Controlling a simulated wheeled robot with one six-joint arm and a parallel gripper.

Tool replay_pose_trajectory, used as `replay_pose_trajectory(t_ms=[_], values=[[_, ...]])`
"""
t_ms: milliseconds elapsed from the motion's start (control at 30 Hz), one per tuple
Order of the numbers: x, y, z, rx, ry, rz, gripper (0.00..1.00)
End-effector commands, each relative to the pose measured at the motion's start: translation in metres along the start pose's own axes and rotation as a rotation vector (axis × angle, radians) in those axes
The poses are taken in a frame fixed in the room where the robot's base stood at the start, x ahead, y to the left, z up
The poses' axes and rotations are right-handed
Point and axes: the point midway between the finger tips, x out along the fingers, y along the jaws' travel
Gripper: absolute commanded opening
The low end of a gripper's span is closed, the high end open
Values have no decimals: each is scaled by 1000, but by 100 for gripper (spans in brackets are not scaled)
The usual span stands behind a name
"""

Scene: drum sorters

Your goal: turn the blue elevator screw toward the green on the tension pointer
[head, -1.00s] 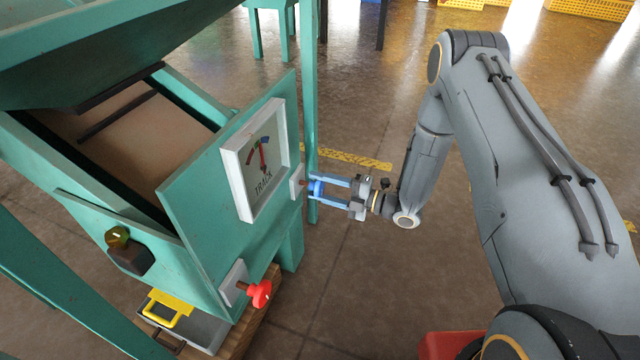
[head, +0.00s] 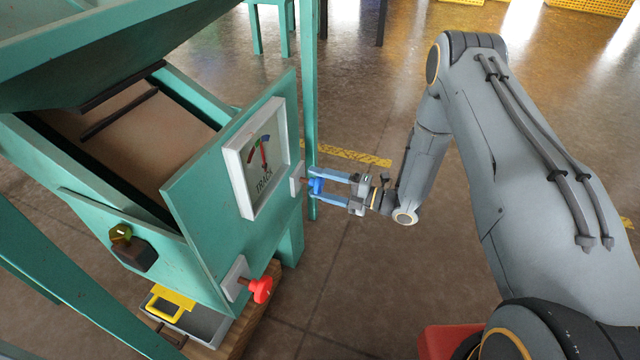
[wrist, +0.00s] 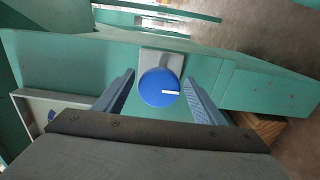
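The blue elevator screw (head: 316,186) is a round knob on a pale plate at the right edge of the teal machine. In the wrist view its blue face (wrist: 159,87) carries a white mark pointing right. My gripper (head: 322,184) is open, one finger on each side of the screw; the wrist view shows small gaps between the fingers (wrist: 160,88) and the knob. The tension pointer is a red needle (head: 263,156) on the white dial marked TRACK (head: 262,165), standing near upright. The dial has red, green and blue marks; its exact zone is too small to tell.
A red knob (head: 261,289) sticks out low on the machine's front. A dark knob with a yellow-green part (head: 130,250) is at its left. A teal post (head: 309,90) stands just behind the screw.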

Motion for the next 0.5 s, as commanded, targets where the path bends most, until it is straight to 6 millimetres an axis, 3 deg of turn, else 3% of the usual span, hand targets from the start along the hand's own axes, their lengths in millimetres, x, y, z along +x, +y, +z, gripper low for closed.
replay_pose_trajectory(t_ms=[300,500], values=[[-2,0,0,0,-1,0,64],[-26,1,1,1,-4,0,64]])
